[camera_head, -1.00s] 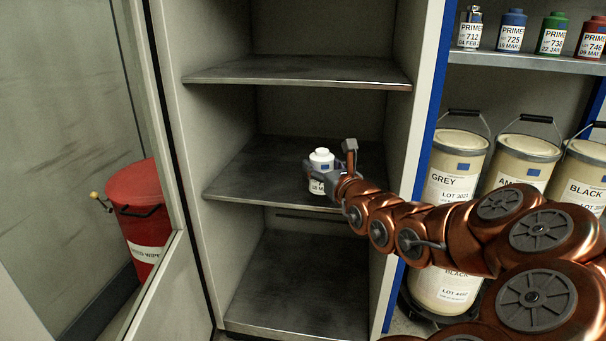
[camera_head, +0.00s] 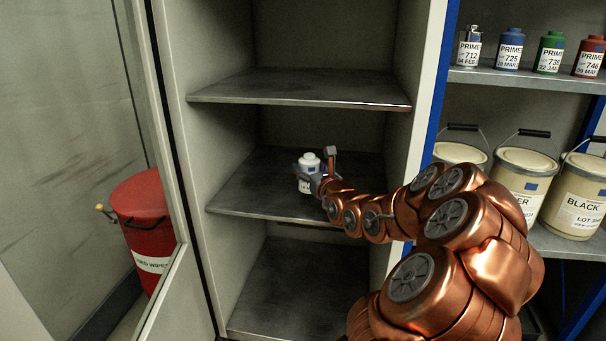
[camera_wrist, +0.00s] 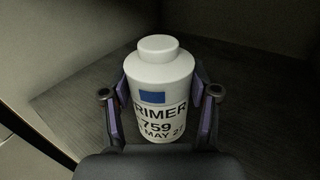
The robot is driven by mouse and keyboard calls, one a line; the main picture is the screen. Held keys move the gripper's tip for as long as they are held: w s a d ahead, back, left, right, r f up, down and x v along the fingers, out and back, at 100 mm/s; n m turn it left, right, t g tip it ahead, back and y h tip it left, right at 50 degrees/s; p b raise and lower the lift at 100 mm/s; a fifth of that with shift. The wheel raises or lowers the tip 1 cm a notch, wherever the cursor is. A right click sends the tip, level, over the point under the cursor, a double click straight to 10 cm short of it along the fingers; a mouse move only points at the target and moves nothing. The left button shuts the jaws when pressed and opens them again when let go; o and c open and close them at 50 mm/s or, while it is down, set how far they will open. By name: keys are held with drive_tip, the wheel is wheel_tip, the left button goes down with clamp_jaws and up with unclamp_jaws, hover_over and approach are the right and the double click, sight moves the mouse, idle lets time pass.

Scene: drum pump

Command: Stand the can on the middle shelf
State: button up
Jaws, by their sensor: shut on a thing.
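The white primer can (camera_head: 308,174) is upright at the middle shelf (camera_head: 265,201) of the open cabinet. It also shows in the wrist view (camera_wrist: 161,85), with a blue square and a label reading PRIMER 759. My gripper (camera_head: 316,180) is shut on the can; in the wrist view its fingers (camera_wrist: 160,105) press on both sides of it.
The upper shelf (camera_head: 300,88) is empty and lies above the can. The cabinet's right wall (camera_head: 420,120) stands close to my arm. The open door (camera_head: 165,270) is at the left, with a red bin (camera_head: 148,225) behind it. Paint pails (camera_head: 525,175) and small primer cans (camera_head: 510,50) fill the right rack.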

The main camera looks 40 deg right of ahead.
drive_tip(key=x, duration=0.3)
drive_tip(key=f+x, duration=0.1)
drive_tip(key=x, duration=0.1)
drive_tip(key=shift+w+d+b, duration=0.15)
drive_tip(key=shift+d+b, duration=0.1)
drive_tip(key=shift+b, duration=0.15)
drive_tip(key=shift+f+b, duration=0.45)
drive_tip(key=shift+f, duration=1)
drive_tip(key=shift+f, duration=0.1)
drive_tip(key=o, duration=1.4)
drive_tip(key=shift+f, duration=0.1)
drive_tip(key=shift+s+r, duration=0.2)
drive_tip(key=shift+p+v, duration=0.8)
drive_tip(key=shift+v, duration=5.1)
